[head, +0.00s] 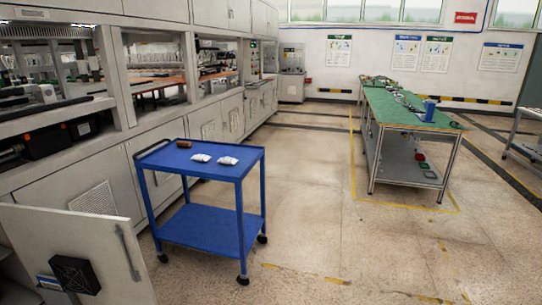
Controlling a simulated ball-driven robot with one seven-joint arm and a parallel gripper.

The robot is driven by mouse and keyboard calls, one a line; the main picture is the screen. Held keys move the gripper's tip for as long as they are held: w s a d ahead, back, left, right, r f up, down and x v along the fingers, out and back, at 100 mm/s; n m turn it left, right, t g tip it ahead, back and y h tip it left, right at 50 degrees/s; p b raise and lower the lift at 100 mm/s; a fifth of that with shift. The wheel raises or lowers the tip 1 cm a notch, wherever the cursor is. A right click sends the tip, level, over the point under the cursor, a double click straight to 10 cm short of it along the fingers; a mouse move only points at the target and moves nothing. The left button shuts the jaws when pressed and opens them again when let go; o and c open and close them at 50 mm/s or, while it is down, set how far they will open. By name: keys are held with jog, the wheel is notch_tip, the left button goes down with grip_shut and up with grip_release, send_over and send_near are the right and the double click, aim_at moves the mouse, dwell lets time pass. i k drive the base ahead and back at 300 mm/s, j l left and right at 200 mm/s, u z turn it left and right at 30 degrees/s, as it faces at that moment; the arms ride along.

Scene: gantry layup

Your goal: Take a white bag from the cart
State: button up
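A blue two-shelf cart (190,175) on casters stands left of the middle in the head view. Two small white bags lie apart on its top shelf: a left white bag (201,158) and a right white bag (228,161). A small brown object (184,144) lies behind them near the cart's far left corner. The lower shelf looks empty. My gripper is not in view.
A long grey machine (160,90) runs along the left behind the cart. Its door panel (80,255) stands open at the lower left. A green-topped workbench (410,115) stands at the right. The floor between cart and workbench is clear.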

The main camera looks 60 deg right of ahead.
aim_at(227, 160)
jog(key=z, duration=1.1)
jog(key=i+j+z, duration=0.4)
jog(key=i+j, duration=0.8)
jog(key=i, duration=0.1)
